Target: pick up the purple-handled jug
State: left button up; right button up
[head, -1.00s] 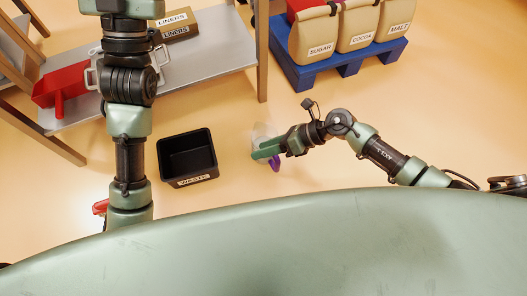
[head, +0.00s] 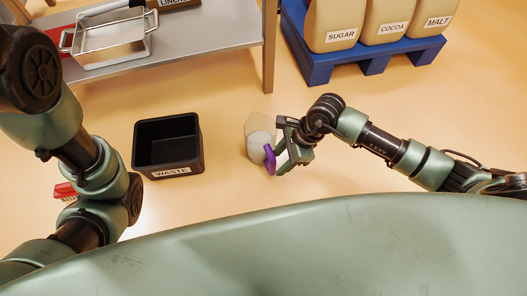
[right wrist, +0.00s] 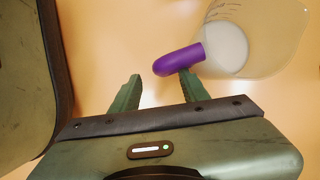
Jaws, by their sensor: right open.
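The jug (head: 259,142) stands on the floor in the head view, clear-walled with whitish contents and a purple handle (head: 270,159) facing my right gripper. My right gripper (head: 282,150) is open beside the handle. In the right wrist view the handle (right wrist: 178,60) lies just ahead of the open fingers (right wrist: 160,88), and its right part overlaps the right fingertip; I cannot tell whether they touch. The jug's clear body (right wrist: 265,35) is cut off at the top right there. My left arm shows at the left of the head view, but its gripper is not seen.
A black waste bin (head: 168,147) stands left of the jug. A red brush-like thing (head: 65,191) is partly hidden by my left arm. A grey bench (head: 205,45) holds a metal-handled tray. Floor around the jug is clear.

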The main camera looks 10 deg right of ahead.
aim_at(272, 168)
jog(key=b+x, duration=0.5)
jog(key=x, duration=0.1)
jog(key=shift+w+f, duration=0.1)
jog(key=shift+w, duration=0.05)
jog(key=shift+w, duration=0.1)
grip_shut()
